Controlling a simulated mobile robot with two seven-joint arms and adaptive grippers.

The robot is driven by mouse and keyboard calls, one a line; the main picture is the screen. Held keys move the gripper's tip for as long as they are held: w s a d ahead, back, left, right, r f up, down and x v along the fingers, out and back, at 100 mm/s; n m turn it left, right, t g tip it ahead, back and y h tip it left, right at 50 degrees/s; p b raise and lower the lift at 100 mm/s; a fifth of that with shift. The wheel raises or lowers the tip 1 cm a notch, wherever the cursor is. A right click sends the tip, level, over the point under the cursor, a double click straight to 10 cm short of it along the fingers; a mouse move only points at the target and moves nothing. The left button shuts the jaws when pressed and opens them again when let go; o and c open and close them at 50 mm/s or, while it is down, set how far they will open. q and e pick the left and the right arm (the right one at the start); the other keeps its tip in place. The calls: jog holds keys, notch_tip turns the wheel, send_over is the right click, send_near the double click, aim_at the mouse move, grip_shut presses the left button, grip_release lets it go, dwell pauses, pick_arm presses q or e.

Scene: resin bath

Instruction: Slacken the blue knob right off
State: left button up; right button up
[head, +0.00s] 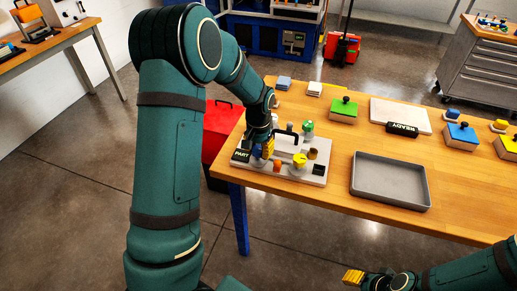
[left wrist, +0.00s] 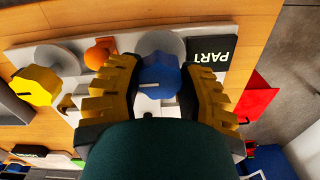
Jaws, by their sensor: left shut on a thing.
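The blue knob (left wrist: 158,76) sits on a light panel beside a black label reading PART (left wrist: 211,49). My left gripper (left wrist: 160,92) has its yellow fingers on both sides of the blue knob and is shut on it. In the head view the left gripper (head: 265,150) is over the left part of the panel (head: 313,178), and hides most of the knob. My right gripper (head: 352,277) shows at the bottom edge of the head view, away from the panel; its finger opening is unclear.
On the panel are a yellow knob (head: 299,159), an orange part (head: 277,166), a green knob (head: 308,127) and a dark handle (head: 287,137). A grey tray (head: 427,204) stands to the right. Boxes with knobs, including a green one (head: 343,111), stand farther back. Bare table lies around the tray.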

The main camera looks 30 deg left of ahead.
aim_at(258, 149)
pick_arm(q)
jog(key=o, duration=1.2)
notch_tip(258, 149, up, 12)
dwell(0.4)
